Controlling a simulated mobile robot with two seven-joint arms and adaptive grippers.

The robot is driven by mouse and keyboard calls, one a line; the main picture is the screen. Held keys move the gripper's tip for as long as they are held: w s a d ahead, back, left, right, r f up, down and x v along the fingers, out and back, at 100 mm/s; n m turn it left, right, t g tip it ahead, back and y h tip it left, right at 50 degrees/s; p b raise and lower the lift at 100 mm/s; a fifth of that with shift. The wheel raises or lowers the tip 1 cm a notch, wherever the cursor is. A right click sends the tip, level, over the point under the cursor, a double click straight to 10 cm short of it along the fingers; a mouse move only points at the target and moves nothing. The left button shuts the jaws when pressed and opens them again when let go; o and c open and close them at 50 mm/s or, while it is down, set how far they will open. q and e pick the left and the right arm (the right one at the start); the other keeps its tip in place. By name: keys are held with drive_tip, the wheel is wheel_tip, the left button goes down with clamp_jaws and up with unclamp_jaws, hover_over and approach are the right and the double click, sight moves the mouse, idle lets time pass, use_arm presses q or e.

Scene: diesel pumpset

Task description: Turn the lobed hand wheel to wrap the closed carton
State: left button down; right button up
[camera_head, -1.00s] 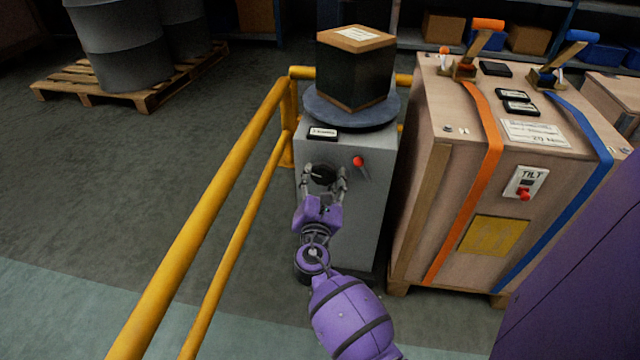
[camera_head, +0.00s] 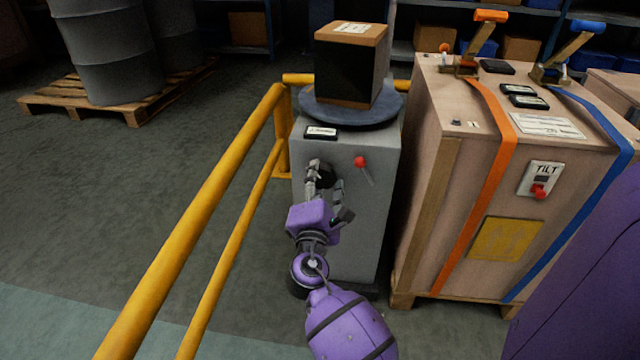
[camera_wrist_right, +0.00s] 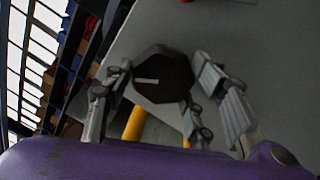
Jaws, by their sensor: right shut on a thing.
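The lobed hand wheel (camera_head: 326,175) is a dark knob on the front of the grey machine cabinet (camera_head: 365,220). My right gripper (camera_head: 325,180) is shut on it, with its fingers at either side and its wrist rolled. In the right wrist view the dark lobed wheel (camera_wrist_right: 163,80), with a pale mark, lies between the fingers. The closed carton (camera_head: 350,33) sits upright on the round grey turntable (camera_head: 318,112) on top of the cabinet. Dark film covers much of the carton's sides; its top is bare cardboard with a white label. My left gripper is not in view.
A red-tipped lever (camera_head: 360,162) sits just right of the wheel. A yellow rail (camera_head: 215,195) runs along the left. A large strapped wooden crate (camera_head: 440,220) stands close on the right. Drums on a pallet (camera_head: 130,110) stand at the back left.

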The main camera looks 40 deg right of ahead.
drive_tip(key=shift+w+a+r, duration=0.15)
drive_tip(key=shift+a, duration=0.05)
idle(0.3)
drive_tip(key=o, duration=1.1)
